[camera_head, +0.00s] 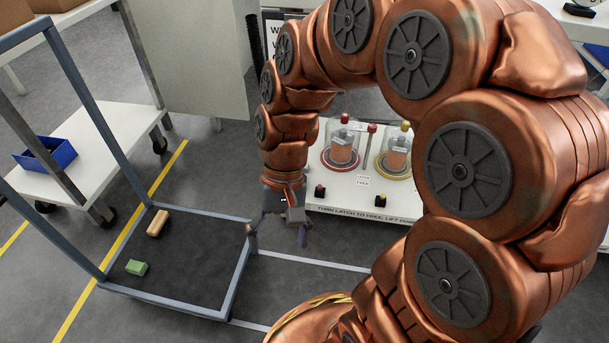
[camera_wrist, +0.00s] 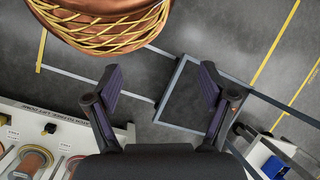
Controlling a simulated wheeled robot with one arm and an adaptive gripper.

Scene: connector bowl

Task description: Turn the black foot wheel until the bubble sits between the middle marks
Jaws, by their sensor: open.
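I can make out no black foot wheel, bubble or middle marks in either view. My gripper (camera_head: 277,236) hangs pointing down at the front left of a white panel, over the grey floor as seen in the head view. In the wrist view my gripper (camera_wrist: 160,88) has its two dark fingers spread wide, with only floor and the cart's edge showing between them. It is empty and touches nothing that I can see. My copper arm hides much of the right side of the head view.
The white panel (camera_head: 342,196) carries clear domes over copper-coloured parts, with red and yellow knobs. A blue-grey framed cart (camera_head: 190,262) at left holds a tan block (camera_head: 157,223) and a green block (camera_head: 136,267). A blue bin (camera_head: 45,154) sits on a white table. Floor is clear between.

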